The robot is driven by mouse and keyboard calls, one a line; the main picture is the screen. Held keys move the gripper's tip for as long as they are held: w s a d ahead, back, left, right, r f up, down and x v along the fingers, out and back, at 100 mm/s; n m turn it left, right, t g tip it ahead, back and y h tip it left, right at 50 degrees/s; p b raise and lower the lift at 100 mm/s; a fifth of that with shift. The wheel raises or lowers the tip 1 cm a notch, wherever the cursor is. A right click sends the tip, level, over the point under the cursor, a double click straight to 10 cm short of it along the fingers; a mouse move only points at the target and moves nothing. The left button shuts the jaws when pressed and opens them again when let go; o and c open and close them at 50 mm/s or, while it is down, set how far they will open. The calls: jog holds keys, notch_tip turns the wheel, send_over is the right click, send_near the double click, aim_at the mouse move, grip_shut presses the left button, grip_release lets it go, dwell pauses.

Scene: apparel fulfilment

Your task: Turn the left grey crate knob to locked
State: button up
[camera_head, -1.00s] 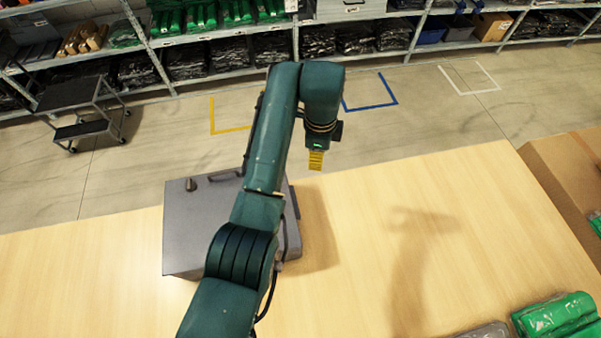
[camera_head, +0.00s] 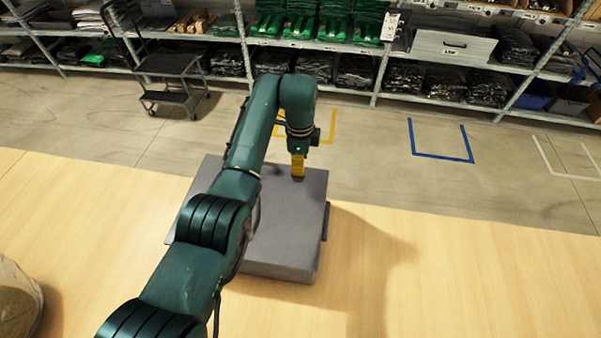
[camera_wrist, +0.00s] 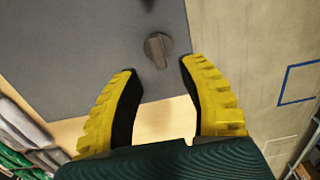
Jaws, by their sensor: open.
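The grey crate (camera_head: 285,225) sits on the wooden table, partly hidden behind my arm. In the wrist view its grey top (camera_wrist: 70,50) fills the upper left. A round dark knob with a raised bar (camera_wrist: 158,48) is on it, near a corner. My gripper (camera_wrist: 158,67) is open and empty, its yellow fingers spread with the knob showing between and just past their tips. In the head view my gripper (camera_head: 298,174) points down over the crate's far right part. The crate's far left part, where a knob showed earlier, is behind my arm.
The table (camera_head: 430,265) is clear to the right of the crate. A brown rounded item (camera_head: 15,300) lies at the left. Beyond are floor markings, a step cart (camera_head: 172,82) and stocked shelves (camera_head: 320,45).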

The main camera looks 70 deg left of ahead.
aim_at(300, 178)
notch_tip(300, 178, down, 5)
jog(key=shift+f+b, duration=0.1)
jog(key=shift+b, duration=0.2)
jog(key=shift+o, duration=0.2)
grip_shut()
